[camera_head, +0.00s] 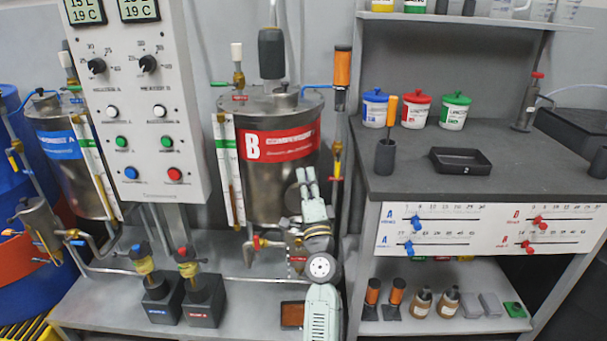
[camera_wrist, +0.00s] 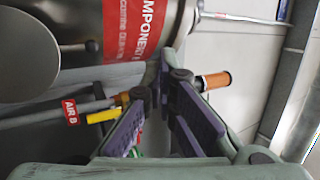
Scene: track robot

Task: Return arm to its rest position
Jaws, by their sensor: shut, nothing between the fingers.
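My arm rises from the bottom centre of the head view, with its pale green links in front of tank B. My gripper (camera_head: 306,176) is at the upper end, in front of the lower right side of tank B (camera_head: 262,190). In the wrist view my gripper (camera_wrist: 160,92) shows its purple-padded fingers, shut with nothing held. Tank B (camera_wrist: 75,60) and its red label fill the upper left there. I cannot tell whether the gripper touches the tank.
A pipe with a red AIR B tag (camera_wrist: 70,111) runs close to the fingers. The control panel (camera_head: 143,100) stands left of the tank. The grey bench (camera_head: 500,175) with lidded jars is on the right. Two valve blocks (camera_head: 203,300) sit on the low platform.

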